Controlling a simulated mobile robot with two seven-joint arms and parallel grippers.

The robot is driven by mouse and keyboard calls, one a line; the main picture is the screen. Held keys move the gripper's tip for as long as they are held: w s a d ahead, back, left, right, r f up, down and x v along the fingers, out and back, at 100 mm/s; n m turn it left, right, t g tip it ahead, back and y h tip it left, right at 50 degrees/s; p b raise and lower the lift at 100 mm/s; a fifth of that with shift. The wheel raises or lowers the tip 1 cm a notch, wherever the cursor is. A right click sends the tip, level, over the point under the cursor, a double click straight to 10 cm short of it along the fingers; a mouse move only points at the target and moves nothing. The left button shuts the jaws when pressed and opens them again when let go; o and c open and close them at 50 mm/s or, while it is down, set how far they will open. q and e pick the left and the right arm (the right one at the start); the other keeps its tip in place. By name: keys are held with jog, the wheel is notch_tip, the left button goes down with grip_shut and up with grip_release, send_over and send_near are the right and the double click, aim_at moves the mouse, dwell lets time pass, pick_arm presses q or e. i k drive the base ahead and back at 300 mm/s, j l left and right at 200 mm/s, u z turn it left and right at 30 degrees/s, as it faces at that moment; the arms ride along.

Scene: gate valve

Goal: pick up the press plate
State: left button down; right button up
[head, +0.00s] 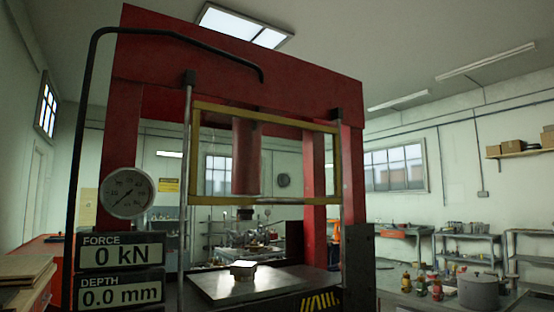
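A red press frame (235,60) with a yellow-edged guard (265,113) fills the middle of the head view. A red ram (246,158) hangs inside it, above the bed. A small pale stacked piece (243,268) sits on the flat grey press bed (285,283), apart from the ram's tip. I cannot tell for sure whether this piece is the press plate. Neither of my grippers is in view.
A gauge (126,192) and displays reading 0 kN (120,251) and 0.0 mm (120,291) are at the left. A wooden stack (25,268) is at the lower left. A pot (479,290) and several bottles (436,287) stand at the lower right.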

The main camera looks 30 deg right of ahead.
aim_at(248, 268)
jog(key=z, duration=1.8)
jog(key=i+l+z, duration=0.1)
jog(key=z, duration=0.25)
jog(key=i+l+z, duration=0.1)
jog(key=z, duration=0.25)
jog(key=i+z, duration=0.3)
jog(key=i+u, duration=0.1)
jog(key=i, duration=1.2)
jog(key=i+u, duration=0.3)
jog(key=i, duration=0.3)
jog(key=i+l+u, duration=0.3)
jog(key=i, duration=0.35)
jog(key=i+j+u, duration=0.1)
jog(key=i+u, duration=0.5)
jog(key=u, duration=0.15)
jog(key=i+u, duration=0.35)
jog(key=i+j+u, duration=0.1)
jog(key=i+u, duration=0.35)
jog(key=i+l+u, duration=0.1)
jog(key=i+u, duration=0.35)
jog(key=i, duration=0.15)
